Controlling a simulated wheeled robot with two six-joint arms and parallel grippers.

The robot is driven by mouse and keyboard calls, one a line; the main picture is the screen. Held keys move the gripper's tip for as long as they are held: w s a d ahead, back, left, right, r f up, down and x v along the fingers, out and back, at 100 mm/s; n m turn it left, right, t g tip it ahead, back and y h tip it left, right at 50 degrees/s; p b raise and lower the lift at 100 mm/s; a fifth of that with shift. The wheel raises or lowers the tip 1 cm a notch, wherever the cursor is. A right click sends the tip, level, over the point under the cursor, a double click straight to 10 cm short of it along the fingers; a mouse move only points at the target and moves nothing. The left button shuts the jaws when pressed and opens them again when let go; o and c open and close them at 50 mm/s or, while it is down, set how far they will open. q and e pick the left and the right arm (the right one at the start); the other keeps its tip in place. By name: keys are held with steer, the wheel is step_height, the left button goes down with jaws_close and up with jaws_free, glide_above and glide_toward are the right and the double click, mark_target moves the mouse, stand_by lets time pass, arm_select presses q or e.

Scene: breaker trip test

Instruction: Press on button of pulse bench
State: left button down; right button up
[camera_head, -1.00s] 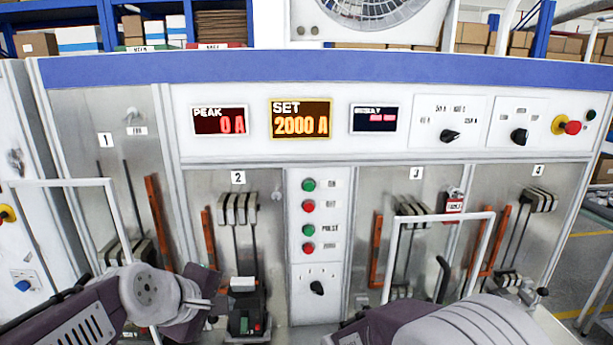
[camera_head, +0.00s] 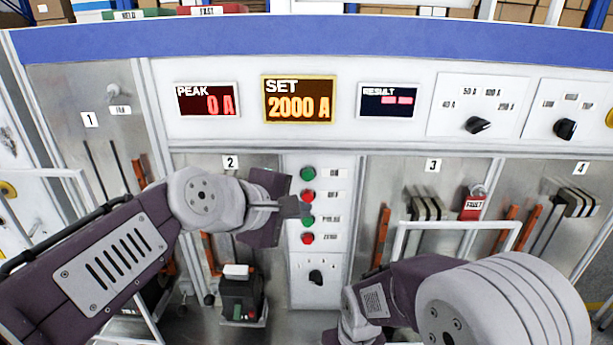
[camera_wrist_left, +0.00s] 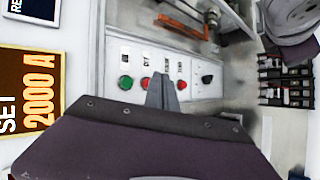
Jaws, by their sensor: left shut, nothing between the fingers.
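The button panel (camera_head: 336,265) in the middle of the bench holds a column of buttons. The top green ON button (camera_head: 308,174) shows clear, with the red OFF button (camera_head: 308,196) under it. Below are the green PULSE button (camera_head: 308,221), partly covered by my fingers, and the red ZERO button (camera_head: 307,239). My left gripper (camera_head: 298,207) is shut and empty, its tips in front of the panel between OFF and PULSE; contact cannot be told. In the left wrist view the fingers (camera_wrist_left: 161,90) overlap the button row, and the ON button (camera_wrist_left: 125,82) is at its left end. My right gripper is out of view.
Displays read PEAK (camera_head: 208,100) 0 A and SET (camera_head: 298,99) 2000 A, beside RESULT (camera_head: 387,100). A rotary knob (camera_head: 316,278) is below the buttons. A black breaker (camera_head: 240,295) stands in bay 2 below my left gripper. A white rail (camera_head: 455,225) crosses bay 3.

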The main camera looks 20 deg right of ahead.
mark_target(308, 175)
arm_select(q)
steer(key=w+d+p, duration=0.1)
steer(key=w, duration=0.2)
steer(key=w+d, duration=0.1)
steer(key=w, duration=0.2)
steer(key=w+d+p, duration=0.1)
steer(key=w, duration=0.2)
steer(key=shift+f+p, duration=0.2)
steer(key=shift+p, duration=0.1)
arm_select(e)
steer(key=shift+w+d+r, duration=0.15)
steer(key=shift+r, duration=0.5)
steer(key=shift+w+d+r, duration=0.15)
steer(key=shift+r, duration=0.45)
arm_select(q)
steer(key=shift+s, duration=0.1)
steer(key=shift+w+d, duration=0.1)
steer(key=shift+w, duration=0.1)
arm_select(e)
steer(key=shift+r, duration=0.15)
arm_select(q)
steer(key=shift+w+p, duration=0.25)
steer(key=shift+p, duration=0.05)
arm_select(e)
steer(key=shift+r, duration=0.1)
